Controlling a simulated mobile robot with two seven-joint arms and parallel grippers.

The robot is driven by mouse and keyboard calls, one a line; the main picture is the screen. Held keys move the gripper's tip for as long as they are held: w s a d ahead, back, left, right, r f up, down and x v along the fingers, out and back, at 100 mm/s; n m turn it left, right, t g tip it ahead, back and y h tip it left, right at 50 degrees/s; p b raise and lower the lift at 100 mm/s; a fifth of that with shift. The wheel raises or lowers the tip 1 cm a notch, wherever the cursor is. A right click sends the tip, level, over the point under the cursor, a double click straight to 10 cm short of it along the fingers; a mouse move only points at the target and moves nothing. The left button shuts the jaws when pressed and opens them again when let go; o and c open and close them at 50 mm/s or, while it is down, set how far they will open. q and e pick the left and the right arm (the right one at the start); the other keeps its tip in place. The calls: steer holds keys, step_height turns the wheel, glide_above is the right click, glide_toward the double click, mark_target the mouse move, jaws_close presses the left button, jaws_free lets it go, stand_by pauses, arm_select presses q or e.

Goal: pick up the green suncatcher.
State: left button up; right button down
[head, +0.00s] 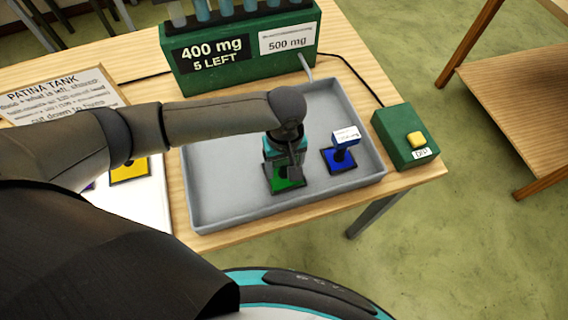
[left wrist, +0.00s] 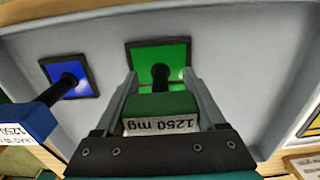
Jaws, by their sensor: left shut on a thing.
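The green suncatcher (head: 281,182) is a dark-framed green square with a black stem and a green block labelled 1250 mg. It lies in the grey tray (head: 240,217); I cannot tell whether it touches the tray floor. In the left wrist view the green square (left wrist: 172,54) shows beyond the fingers. My left gripper (head: 292,170) points down over it. Its two fingers (left wrist: 160,85) are shut on the suncatcher's stem and block area. My right gripper is not in view.
A blue suncatcher (head: 333,160) with a labelled blue block stands just right in the tray. A green box (head: 392,140) with a yellow button (head: 416,139) sits right of the tray. A green rack (head: 210,80) of tubes stands behind. A yellow square (head: 130,172) lies left, partly behind my arm.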

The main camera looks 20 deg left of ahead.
arm_select(q)
steer(key=c, duration=0.5)
steer(key=shift+r, duration=0.1)
steer(key=shift+c, duration=0.2)
